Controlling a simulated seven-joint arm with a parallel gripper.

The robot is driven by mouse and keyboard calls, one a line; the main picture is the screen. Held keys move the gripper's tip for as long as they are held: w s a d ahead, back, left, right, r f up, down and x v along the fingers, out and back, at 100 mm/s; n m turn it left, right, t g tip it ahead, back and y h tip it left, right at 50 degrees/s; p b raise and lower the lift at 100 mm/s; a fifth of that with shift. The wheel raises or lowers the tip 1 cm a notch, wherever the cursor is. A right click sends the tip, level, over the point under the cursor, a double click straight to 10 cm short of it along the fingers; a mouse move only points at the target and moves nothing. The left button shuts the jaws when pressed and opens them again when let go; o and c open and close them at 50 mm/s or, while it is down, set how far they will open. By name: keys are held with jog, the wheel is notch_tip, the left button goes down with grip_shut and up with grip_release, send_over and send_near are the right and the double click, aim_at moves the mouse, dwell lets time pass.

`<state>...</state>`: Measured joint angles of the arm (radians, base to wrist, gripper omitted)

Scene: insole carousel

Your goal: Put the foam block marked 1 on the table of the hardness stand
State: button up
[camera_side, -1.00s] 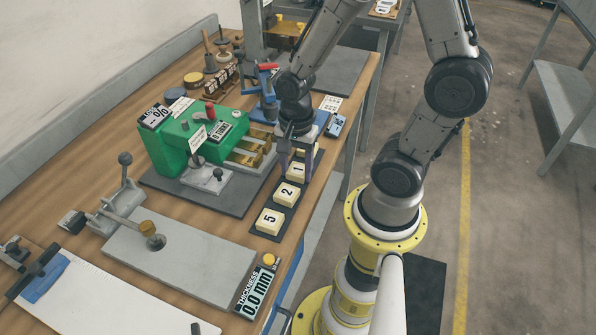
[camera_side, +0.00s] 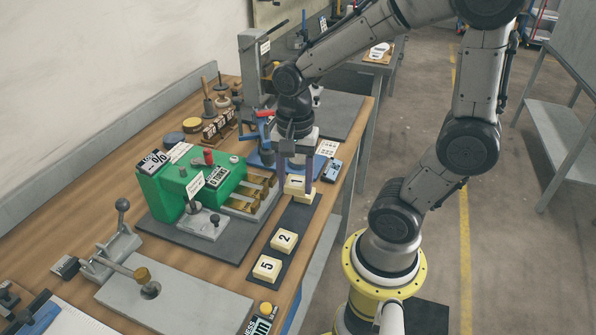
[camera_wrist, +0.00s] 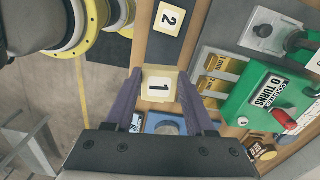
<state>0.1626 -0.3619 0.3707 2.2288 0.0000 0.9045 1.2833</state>
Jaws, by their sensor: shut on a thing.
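The foam block marked 1 (camera_side: 298,187) is cream coloured and held between the fingers of my gripper (camera_side: 297,185). It appears raised above the dark strip. In the wrist view, the block (camera_wrist: 159,85) sits between the purple fingertips of my gripper (camera_wrist: 160,88), its number facing the camera. A stand with a blue base (camera_side: 255,160) and a red lever is just behind my gripper, partly hidden by it; a blue plate with a round grey part (camera_wrist: 152,122) also shows in the wrist view. I cannot read a label naming the hardness stand.
A green machine (camera_side: 165,190) stands to the left. A grey upright stand (camera_side: 250,65) is farther back.

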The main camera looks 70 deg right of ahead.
jog(key=s+d+r+n, duration=0.1)
jog(key=d+r, duration=0.3)
jog(key=d, duration=0.1)
jog(key=m, duration=0.2)
send_over(299, 159)
jog(key=f, duration=0.8)
jog(key=shift+s+a, duration=0.15)
jog(key=shift+s, duration=0.1)
jog(key=shift+w+f, duration=0.15)
jog(key=shift+f, duration=1.5)
jog(key=shift+f, duration=0.1)
jog(key=o, duration=1.3)
